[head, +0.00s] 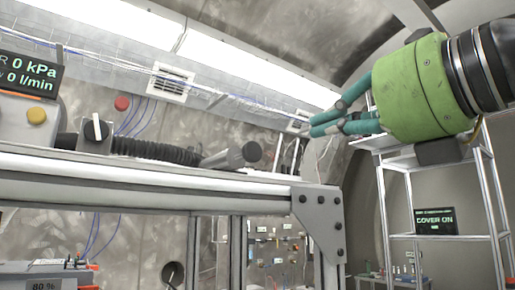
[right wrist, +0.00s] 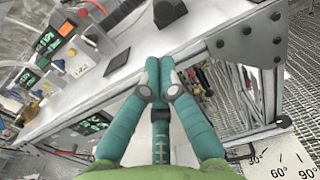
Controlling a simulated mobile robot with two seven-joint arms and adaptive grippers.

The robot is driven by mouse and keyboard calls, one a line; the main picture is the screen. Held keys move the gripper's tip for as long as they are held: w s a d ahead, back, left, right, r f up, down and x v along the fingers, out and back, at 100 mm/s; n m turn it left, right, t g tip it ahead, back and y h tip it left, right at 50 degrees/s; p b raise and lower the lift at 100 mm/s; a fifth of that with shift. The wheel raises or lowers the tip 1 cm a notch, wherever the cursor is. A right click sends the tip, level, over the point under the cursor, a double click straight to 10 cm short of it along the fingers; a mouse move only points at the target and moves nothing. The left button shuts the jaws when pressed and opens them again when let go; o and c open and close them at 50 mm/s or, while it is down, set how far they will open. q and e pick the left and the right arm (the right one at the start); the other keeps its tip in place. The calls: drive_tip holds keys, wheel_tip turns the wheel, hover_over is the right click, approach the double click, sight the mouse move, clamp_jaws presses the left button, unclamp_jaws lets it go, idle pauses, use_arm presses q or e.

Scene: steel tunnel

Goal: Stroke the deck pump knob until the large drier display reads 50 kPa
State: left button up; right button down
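The large dark display (head: 28,75) at the left edge of the head view reads 0 kPa and 0 l/min in green; its left side is cut off. A grey cylindrical knob (head: 232,156) ends a black ribbed bellows (head: 155,150) on the deck; I take it for the pump knob, but no label shows. My left gripper is out of view.
A yellow button (head: 36,116) and a black rotary switch with a white pointer (head: 96,132) sit left of the bellows. The deck's metal frame (head: 165,180) runs below. A shelf rack (head: 450,240) on the right carries a COVER ON display (head: 435,221).

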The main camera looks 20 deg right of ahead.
drive_tip(key=p, duration=0.7)
approach(250, 151)
drive_tip(key=x, duration=0.6)
drive_tip(key=shift+w+r, duration=0.1)
drive_tip(key=shift+r, duration=0.05)
drive_tip(key=shift+w+a, duration=0.15)
drive_tip(key=shift+w, duration=0.3)
